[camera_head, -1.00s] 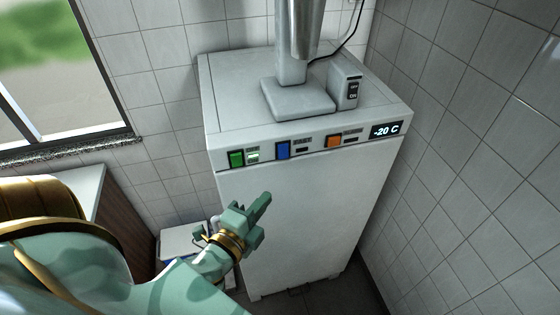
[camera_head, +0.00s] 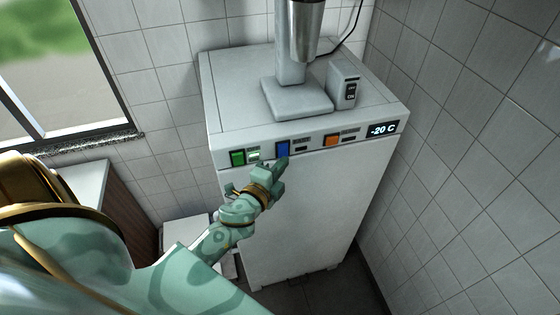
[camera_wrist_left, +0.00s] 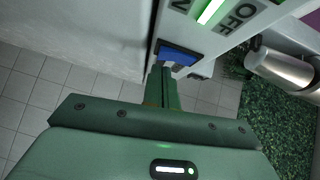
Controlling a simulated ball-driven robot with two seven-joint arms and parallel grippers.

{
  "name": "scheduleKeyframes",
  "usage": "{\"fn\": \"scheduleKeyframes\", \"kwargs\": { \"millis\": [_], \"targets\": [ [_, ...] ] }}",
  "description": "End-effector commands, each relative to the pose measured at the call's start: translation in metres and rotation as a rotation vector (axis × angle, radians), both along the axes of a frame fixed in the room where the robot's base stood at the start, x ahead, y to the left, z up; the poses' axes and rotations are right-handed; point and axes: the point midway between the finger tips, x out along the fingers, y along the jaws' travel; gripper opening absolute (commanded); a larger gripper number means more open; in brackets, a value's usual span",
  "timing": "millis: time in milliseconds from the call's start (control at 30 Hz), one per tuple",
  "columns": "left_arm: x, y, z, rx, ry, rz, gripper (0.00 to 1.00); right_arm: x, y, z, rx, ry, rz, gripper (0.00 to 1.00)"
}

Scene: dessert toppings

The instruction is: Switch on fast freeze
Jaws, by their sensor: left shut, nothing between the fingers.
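A white chest freezer (camera_head: 290,215) has a row of switches along its top front edge: green (camera_head: 237,158), blue (camera_head: 283,150) and orange (camera_head: 332,140). The small indicator beside the green switch is lit green; those beside the blue and orange ones are dark. The labels are too small to read in the head view. My left gripper (camera_head: 282,163) is shut and empty, its tip at the lower edge of the blue switch. In the left wrist view the fingers (camera_wrist_left: 165,72) point at the blue switch (camera_wrist_left: 180,54); I cannot tell whether they touch it. My right gripper is not in view.
A display (camera_head: 384,129) at the panel's right end reads -20 C. On top stand a grey machine base with a metal column (camera_head: 297,104) and a small ON/OFF switch box (camera_head: 344,88). A tiled wall closes the right side; a window and counter lie left.

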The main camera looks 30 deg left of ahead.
Motion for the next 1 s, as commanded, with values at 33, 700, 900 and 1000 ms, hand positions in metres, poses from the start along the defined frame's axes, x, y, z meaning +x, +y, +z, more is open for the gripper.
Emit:
{"fn": "scheduleKeyframes", "kwargs": {
  "millis": [33,700,900,1000],
  "targets": [
    [0.003,0.003,0.000,0.000,-0.001,0.000,0.00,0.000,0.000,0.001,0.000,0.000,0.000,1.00],
    [0.008,0.009,-0.004,0.036,-0.031,0.000,0.00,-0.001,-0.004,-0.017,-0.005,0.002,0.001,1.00],
    [0.008,0.010,-0.003,0.036,-0.031,0.000,0.00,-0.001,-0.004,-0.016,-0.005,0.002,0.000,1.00],
    [0.009,0.010,-0.003,0.035,-0.030,-0.001,0.00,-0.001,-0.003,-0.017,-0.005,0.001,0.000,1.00]
  ]
}}
